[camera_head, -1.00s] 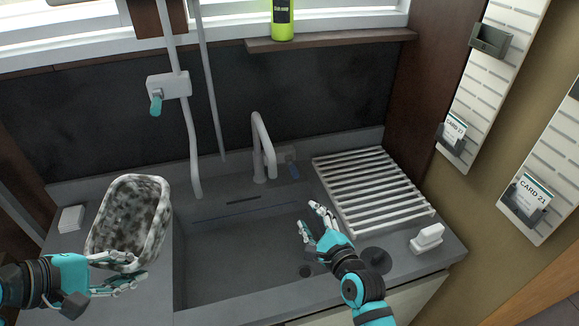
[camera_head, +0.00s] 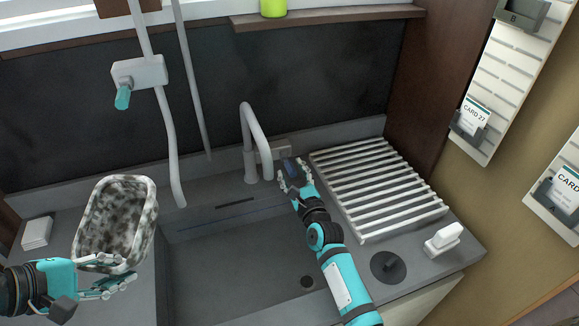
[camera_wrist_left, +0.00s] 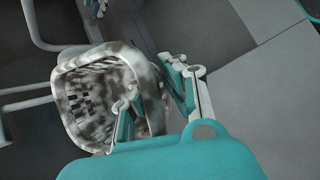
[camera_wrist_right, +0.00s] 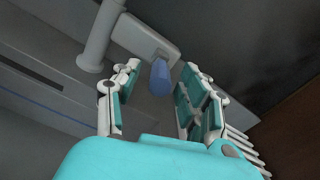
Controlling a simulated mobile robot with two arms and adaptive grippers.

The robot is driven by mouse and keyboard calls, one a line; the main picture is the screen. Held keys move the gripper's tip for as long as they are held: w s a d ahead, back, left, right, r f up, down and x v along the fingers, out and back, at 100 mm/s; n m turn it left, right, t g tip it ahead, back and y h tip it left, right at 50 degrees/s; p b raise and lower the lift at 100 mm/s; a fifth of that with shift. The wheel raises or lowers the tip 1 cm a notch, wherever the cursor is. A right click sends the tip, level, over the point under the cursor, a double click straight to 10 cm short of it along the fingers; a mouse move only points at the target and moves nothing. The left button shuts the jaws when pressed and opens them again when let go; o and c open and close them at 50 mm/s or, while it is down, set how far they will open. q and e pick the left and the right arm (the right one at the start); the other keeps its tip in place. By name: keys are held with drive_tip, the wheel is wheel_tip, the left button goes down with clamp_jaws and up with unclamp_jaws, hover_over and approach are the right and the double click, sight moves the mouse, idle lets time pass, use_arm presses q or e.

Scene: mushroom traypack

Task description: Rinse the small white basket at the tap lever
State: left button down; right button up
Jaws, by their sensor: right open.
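The small basket (camera_head: 116,214) is white with dark grey-brown blotches and is at the left in the head view, over the counter left of the sink. My left gripper (camera_head: 108,276) is shut on its near rim; the basket also shows in the left wrist view (camera_wrist_left: 82,75), with the rim between the fingers. The tap (camera_head: 249,140) stands behind the sink. Its blue lever (camera_wrist_right: 160,77) sticks out of a grey block in the right wrist view. My right gripper (camera_wrist_right: 150,95) is open, with its fingers on either side of the lever; contact cannot be told.
The grey sink (camera_head: 235,255) lies empty in front of the tap. A white slatted rack (camera_head: 375,185) is right of it, with a white block (camera_head: 443,238) in front. White pads (camera_head: 37,233) lie at the far left. A wall box (camera_head: 140,75) with a teal handle hangs above.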

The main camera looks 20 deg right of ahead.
sight(288, 163)
drive_tip(key=shift+w, duration=1.15)
clamp_jaws()
